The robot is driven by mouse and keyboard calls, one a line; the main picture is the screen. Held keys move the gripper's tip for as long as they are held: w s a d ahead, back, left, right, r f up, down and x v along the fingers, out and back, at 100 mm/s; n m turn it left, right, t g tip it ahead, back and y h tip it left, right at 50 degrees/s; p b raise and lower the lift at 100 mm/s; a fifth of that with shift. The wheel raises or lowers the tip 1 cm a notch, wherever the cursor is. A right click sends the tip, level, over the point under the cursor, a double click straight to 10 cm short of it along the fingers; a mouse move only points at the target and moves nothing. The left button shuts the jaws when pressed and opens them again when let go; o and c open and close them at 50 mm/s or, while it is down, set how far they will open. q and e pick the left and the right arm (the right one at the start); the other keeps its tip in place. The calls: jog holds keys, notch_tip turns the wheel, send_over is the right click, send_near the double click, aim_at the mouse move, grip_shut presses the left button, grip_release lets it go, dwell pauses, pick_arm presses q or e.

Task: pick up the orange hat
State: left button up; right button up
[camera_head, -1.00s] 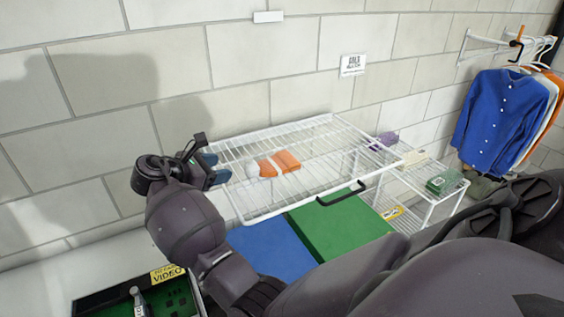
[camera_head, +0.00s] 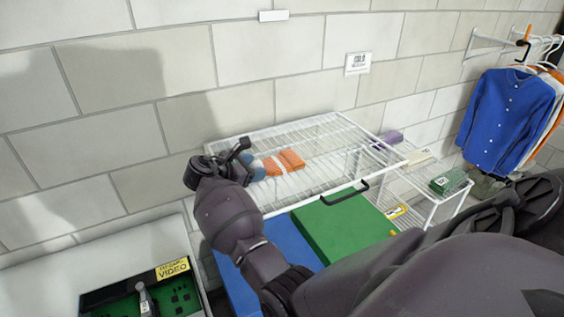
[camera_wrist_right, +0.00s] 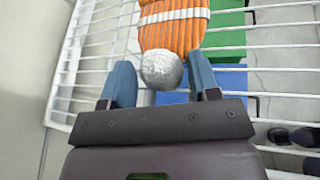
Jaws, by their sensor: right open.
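The orange hat (camera_head: 288,161) lies on the white wire shelf (camera_head: 345,124). It is ribbed knit with a white pompom; in the right wrist view the hat (camera_wrist_right: 173,32) shows at the top centre, its pompom (camera_wrist_right: 161,70) pointing toward my gripper. My right gripper (camera_head: 256,168) is at the pompom end of the hat, above the shelf's left part. In the wrist view, the blue fingers of my right gripper (camera_wrist_right: 161,82) are apart, one on each side of the pompom, with gaps visible. My left gripper is not in view.
Under the wire shelf are a green box (camera_head: 343,232) and a blue one (camera_head: 283,250). A lower rack at the right holds a green item (camera_head: 448,182). Shirts (camera_head: 505,118) hang at the right. A brick wall stands behind.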

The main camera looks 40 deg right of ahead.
jog(key=c, duration=0.7)
